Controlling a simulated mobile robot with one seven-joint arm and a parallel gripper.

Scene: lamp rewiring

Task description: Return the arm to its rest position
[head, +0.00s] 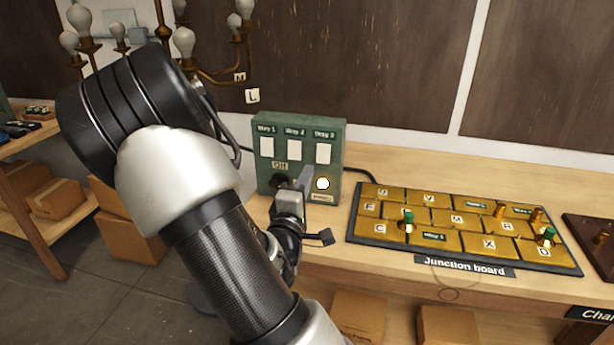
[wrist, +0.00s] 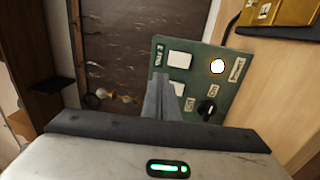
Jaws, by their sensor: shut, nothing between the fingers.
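My gripper (head: 301,184) is in front of the lower part of a green switch box (head: 338,150) in the head view. In the wrist view its fingers (wrist: 165,92) are closed together with nothing between them, and they overlap the box face (wrist: 205,65). I cannot tell whether the fingertips touch the box. The box has three white windows labelled Way 1, Way 2 and Way 3, a lit round white button (head: 323,184), and a black knob, which shows clearly in the wrist view (wrist: 207,108) beside the On and Off labels. My arm crosses the left half of the head view.
The junction board (head: 460,245), with brass tiles and several green or brass posts, lies right of the box on the wooden bench. A dark board (head: 595,246) is at the far right. A brass chandelier (head: 205,75) with bulbs stands behind my arm. Cardboard boxes (head: 130,235) sit below left.

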